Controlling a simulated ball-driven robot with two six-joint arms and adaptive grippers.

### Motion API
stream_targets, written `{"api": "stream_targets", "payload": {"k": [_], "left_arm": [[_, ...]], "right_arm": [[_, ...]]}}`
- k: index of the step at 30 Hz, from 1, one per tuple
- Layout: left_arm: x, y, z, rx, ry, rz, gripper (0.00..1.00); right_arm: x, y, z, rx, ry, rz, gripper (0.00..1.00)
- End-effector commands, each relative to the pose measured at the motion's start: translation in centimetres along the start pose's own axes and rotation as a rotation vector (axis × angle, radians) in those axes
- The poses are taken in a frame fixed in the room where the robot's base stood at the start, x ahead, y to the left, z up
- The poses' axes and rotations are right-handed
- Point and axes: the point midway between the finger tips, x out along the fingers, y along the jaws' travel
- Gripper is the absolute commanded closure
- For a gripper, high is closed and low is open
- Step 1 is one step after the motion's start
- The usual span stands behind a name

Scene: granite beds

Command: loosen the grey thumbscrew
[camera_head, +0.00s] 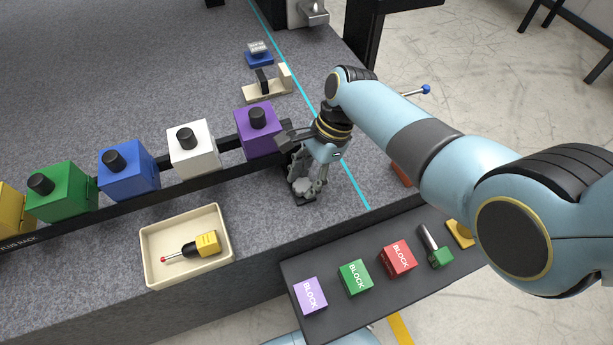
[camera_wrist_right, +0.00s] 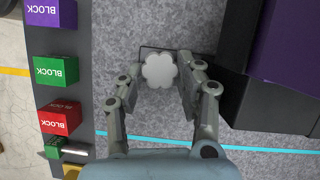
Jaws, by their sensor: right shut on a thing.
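The grey thumbscrew (camera_wrist_right: 159,70) has a lobed, flower-shaped head and shows from above in the right wrist view. It sits on a dark base on the speckled granite bed. My right gripper (camera_wrist_right: 160,76) has one finger on each side of the head and is shut on it. In the head view my right gripper (camera_head: 306,187) points down to the bed beside the purple block's end of the rack, and its fingers hide part of the thumbscrew. My left gripper is not in view.
A black rack with yellow, green, blue, white and purple (camera_head: 259,131) blocks runs left of my right gripper. A cream tray (camera_head: 152,263) holds a yellow-black probe. A dark shelf (camera_head: 338,308) in front carries several small blocks. A cyan line (camera_head: 358,192) crosses the bed.

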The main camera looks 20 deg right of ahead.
Motion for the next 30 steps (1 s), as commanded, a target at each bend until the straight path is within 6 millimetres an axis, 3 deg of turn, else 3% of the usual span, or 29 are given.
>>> {"api": "stream_targets", "payload": {"k": [1, 2, 3, 14, 30], "left_arm": [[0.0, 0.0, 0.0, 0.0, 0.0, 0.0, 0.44], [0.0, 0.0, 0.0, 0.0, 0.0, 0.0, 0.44], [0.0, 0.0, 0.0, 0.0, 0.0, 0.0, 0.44], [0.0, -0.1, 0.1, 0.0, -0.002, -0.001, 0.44], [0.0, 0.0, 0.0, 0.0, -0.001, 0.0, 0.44]], "right_arm": [[0.0, 0.0, 0.0, 0.0, 0.0, 0.0, 0.97], [0.0, 0.0, 0.0, 0.0, 0.0, 0.0, 0.61], [0.0, 0.0, 0.0, 0.0, 0.0, 0.0, 0.56], [-0.6, -0.1, -0.1, 0.001, 0.001, -0.003, 0.55], [-10.8, -0.1, -0.1, 0.0, 0.001, -0.002, 0.55]]}}
